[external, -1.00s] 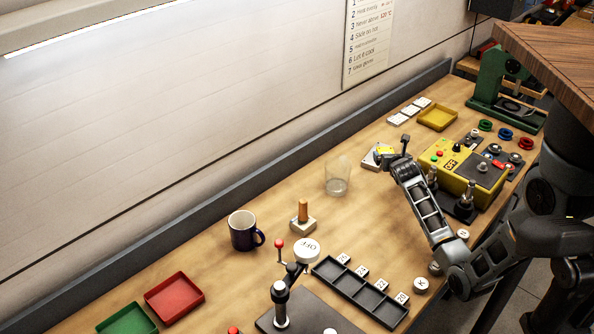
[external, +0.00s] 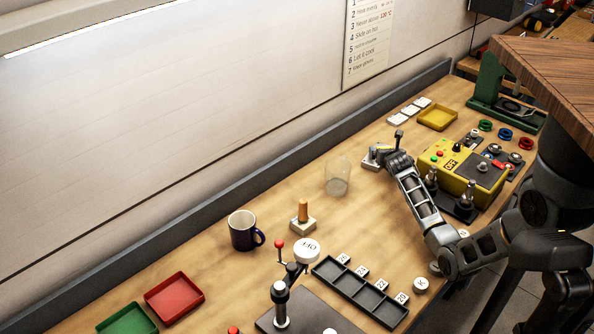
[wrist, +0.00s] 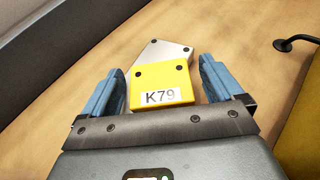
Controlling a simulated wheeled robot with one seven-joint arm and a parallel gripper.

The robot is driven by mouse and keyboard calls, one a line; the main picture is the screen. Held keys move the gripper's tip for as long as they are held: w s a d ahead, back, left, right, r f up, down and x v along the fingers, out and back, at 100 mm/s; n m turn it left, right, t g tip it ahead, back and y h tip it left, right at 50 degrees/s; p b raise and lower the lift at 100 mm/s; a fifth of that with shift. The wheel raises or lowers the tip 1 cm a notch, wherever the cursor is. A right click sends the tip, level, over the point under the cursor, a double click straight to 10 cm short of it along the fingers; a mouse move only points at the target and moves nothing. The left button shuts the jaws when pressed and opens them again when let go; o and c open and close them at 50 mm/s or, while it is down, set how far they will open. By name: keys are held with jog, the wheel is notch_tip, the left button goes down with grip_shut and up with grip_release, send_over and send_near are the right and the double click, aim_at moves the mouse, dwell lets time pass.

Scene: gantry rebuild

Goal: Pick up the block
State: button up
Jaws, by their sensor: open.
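A yellow block labelled K79 (wrist: 160,90) shows in the wrist view, in front of or on a grey metal plate (wrist: 158,53) with dark holes. My gripper (wrist: 163,70) is open, with one blue finger on each side of the block. A gap shows between the block and each finger. I cannot tell how far above the table the fingertips are. In the external view my gripper (external: 383,153) is at the plate (external: 369,161), beside the yellow machine, and covers the block.
A yellow control box (external: 447,166) stands close to the right of my gripper. A clear glass (external: 338,178) stands to its left. White tiles (external: 409,112) and a yellow tray (external: 437,117) lie behind. A dark wall ledge (external: 330,129) borders the table.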

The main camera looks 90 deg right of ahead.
jog(key=shift+c, duration=0.4)
jog(key=c, duration=1.5)
jog(key=shift+r, duration=0.2)
grip_shut()
